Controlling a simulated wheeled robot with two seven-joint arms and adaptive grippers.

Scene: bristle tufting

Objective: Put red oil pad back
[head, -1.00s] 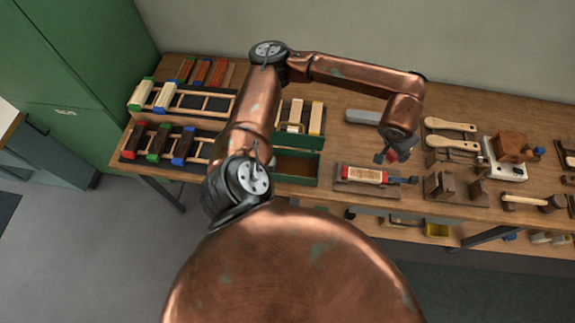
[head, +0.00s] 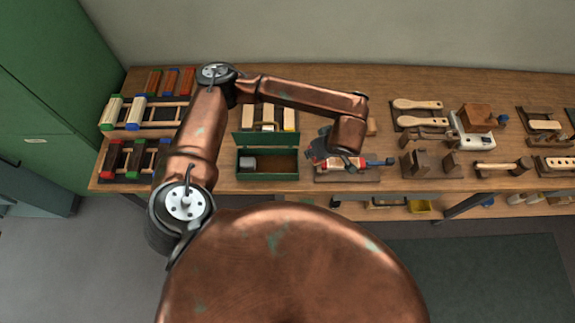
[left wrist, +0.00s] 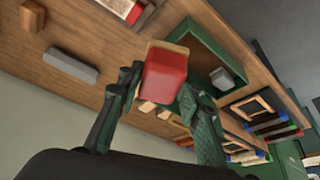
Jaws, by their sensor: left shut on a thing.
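The red oil pad (left wrist: 165,72), a red block with a paler end face, is held between the two fingers of my left gripper (left wrist: 160,90) in the left wrist view. In the head view my left gripper (head: 322,150) is above the table, just right of the open green box (head: 268,177); the pad is hard to tell apart there from the red-handled brush. The box also shows in the left wrist view (left wrist: 203,38), beyond the pad. A grey block (head: 247,162) sits in its left part; the rest of the inside looks empty. My right gripper is out of view.
A brush with a red body and blue end (head: 378,162) lies on a wooden board right of the box, under my gripper. Wooden paddles (head: 418,104) and a hammer (head: 503,166) lie further right. Racks (head: 128,160) with coloured blocks stand left, partly behind my arm.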

